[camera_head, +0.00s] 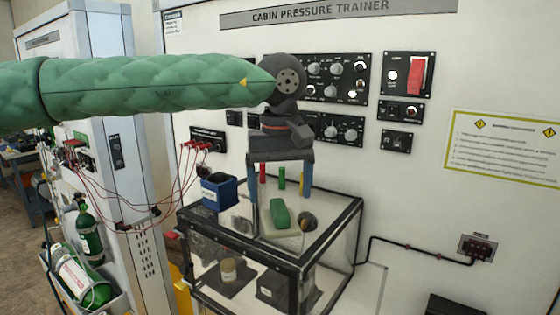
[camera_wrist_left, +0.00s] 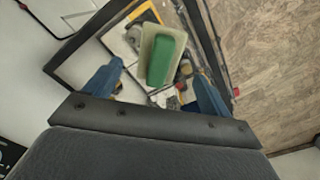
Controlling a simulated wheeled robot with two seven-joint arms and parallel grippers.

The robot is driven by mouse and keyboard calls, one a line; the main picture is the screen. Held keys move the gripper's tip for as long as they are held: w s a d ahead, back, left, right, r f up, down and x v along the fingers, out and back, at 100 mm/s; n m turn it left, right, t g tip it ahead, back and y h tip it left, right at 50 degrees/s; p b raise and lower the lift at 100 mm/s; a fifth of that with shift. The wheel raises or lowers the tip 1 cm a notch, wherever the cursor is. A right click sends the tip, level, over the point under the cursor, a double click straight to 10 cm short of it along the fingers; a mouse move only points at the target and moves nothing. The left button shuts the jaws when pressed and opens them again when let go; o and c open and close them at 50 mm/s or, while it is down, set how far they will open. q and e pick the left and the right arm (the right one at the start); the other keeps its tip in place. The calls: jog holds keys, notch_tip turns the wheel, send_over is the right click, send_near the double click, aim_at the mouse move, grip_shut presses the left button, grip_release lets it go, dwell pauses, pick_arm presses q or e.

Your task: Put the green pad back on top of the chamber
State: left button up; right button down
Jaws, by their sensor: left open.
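The green pad (camera_head: 279,213) lies on a pale slab (camera_head: 284,239) that appears to be at the top of the clear, black-framed chamber (camera_head: 335,232). I cannot tell whether the slab is on the top panel or under it. In the left wrist view, the green pad (camera_wrist_left: 161,61) and its pale slab show ahead of and between the fingers. My left gripper (camera_head: 280,203) points down over the chamber, with its two blue fingers apart on either side of the pad. The left gripper (camera_wrist_left: 155,88) holds nothing. My right gripper is out of view.
The panel wall (camera_head: 400,200) rises close behind. Red wires (camera_head: 130,207) hang at left, above green gas bottles (camera_head: 88,236).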

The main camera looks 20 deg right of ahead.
aim_at(280, 207)
pick_arm(q)
notch_tip(280, 207, up, 7)
jog(key=b, duration=0.2)
jog(key=shift+r, duration=0.15)
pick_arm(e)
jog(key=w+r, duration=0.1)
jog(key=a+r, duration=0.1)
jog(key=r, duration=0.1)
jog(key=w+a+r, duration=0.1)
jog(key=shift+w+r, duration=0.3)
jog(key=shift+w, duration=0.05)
